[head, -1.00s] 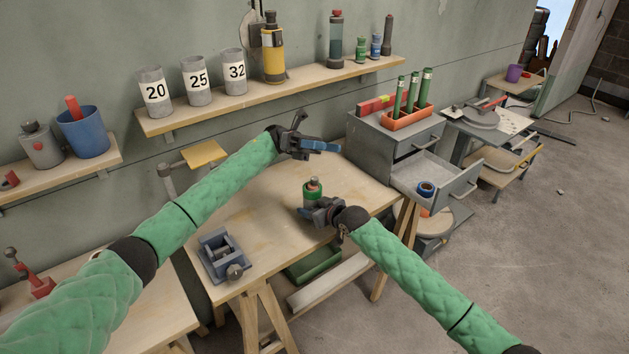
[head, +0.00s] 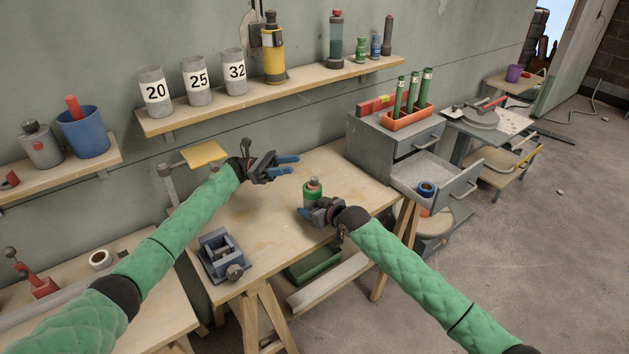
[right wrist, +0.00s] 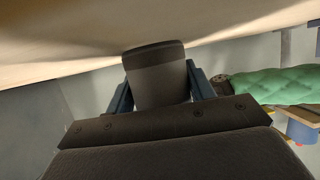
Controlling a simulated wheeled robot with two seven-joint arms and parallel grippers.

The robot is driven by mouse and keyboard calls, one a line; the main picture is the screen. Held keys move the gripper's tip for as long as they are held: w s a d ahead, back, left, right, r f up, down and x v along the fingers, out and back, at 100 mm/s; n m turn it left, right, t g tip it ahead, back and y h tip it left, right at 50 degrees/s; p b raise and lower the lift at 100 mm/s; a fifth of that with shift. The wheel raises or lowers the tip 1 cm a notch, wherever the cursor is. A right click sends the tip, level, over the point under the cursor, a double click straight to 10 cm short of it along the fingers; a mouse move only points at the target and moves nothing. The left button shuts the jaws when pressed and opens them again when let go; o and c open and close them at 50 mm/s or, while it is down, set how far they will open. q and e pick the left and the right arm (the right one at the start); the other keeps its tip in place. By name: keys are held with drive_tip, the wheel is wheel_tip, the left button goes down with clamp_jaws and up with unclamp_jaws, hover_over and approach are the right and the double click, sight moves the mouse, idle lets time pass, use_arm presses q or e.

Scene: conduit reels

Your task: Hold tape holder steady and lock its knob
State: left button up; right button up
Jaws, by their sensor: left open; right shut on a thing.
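A blue-grey holder (head: 218,252) with a round dark knob (head: 235,272) sits at the bench's front left corner; it looks like the tape holder, and neither gripper touches it. My right gripper (head: 308,208) is shut on a small upright green container (head: 312,194) with a grey top, standing at the middle of the bench. My left gripper (head: 290,166) is open and empty above the back of the bench, left of and beyond the container.
A white tape roll (head: 101,259) lies on the left bench. An open drawer (head: 436,178) at the right holds a blue roll (head: 426,188). A shelf (head: 300,79) with labelled cups and bottles runs along the wall. The bench between holder and container is clear.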

sight(314, 178)
use_arm(q)
drive_tip(key=w+a+f+n+t+y, duration=0.1)
drive_tip(key=w+a+f+t+y, duration=0.15)
drive_tip(key=a+f, duration=0.2)
drive_tip(key=shift+y, duration=0.45)
drive_tip(key=x, duration=1.2)
drive_tip(key=shift+d+f, duration=0.35)
drive_tip(key=shift+d, duration=0.05)
drive_tip(key=shift+c, duration=0.2)
clamp_jaws()
